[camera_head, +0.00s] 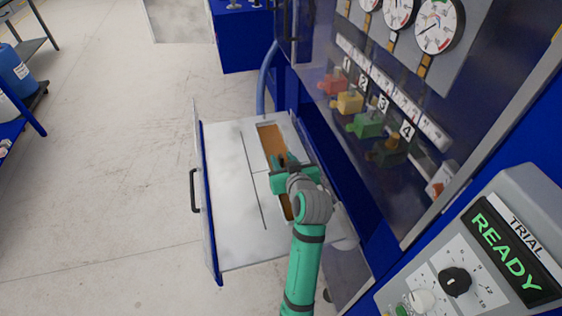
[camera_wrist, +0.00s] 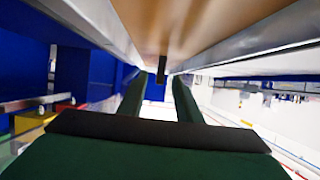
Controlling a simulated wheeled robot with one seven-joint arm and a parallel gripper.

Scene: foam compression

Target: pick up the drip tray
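The drip tray (camera_head: 270,141) appears to be the long narrow tray with a brown floor, set in a slot of the pulled-out white drawer. My gripper (camera_head: 283,163) is over its middle and hides that part; a short brown strip shows again below. In the wrist view, the tray's brown floor (camera_wrist: 195,22) and pale metal edges fill the top. My two green fingers (camera_wrist: 158,90) stand apart, with a small dark upright piece (camera_wrist: 162,68) showing between their far ends. I cannot tell whether they touch it.
The drawer (camera_head: 232,190) has a blue front with a black handle (camera_head: 193,190) at left. A blue cabinet with gauges (camera_head: 437,25) and coloured valves (camera_head: 349,102) stands close on the right. A control panel (camera_head: 470,270) reads READY. The floor at left is mostly clear.

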